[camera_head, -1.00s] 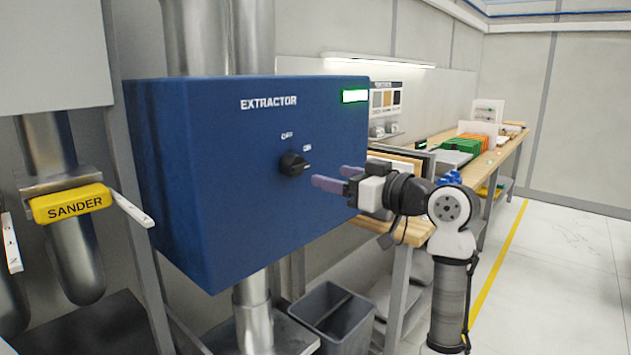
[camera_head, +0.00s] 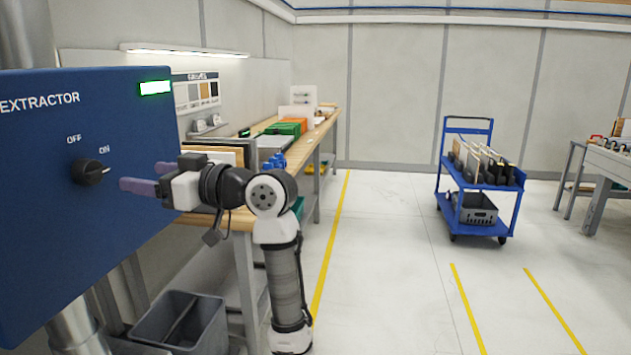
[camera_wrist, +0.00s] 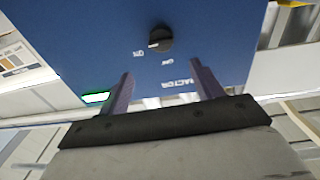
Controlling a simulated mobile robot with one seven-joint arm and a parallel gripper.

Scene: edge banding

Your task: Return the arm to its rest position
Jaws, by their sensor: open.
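My gripper (camera_head: 137,187) is open and empty at the end of my bent arm, in front of the blue extractor box (camera_head: 60,240). Its purple fingers point left toward the black knob (camera_head: 90,172) and stand apart from it. The knob has OFF and ON marks, and its pointer is turned toward the ON side. A green light (camera_head: 155,87) glows at the box's upper right. In the wrist view my two fingers (camera_wrist: 160,85) are spread, with the knob (camera_wrist: 160,38) beyond them and a gap between.
A long wooden workbench (camera_head: 245,215) runs behind my arm, bearing boards and colored bins. A grey bin (camera_head: 215,325) stands on the floor under the box. A blue cart (camera_head: 482,200) stands at the right on open floor. Another table (camera_head: 610,165) is at the far right.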

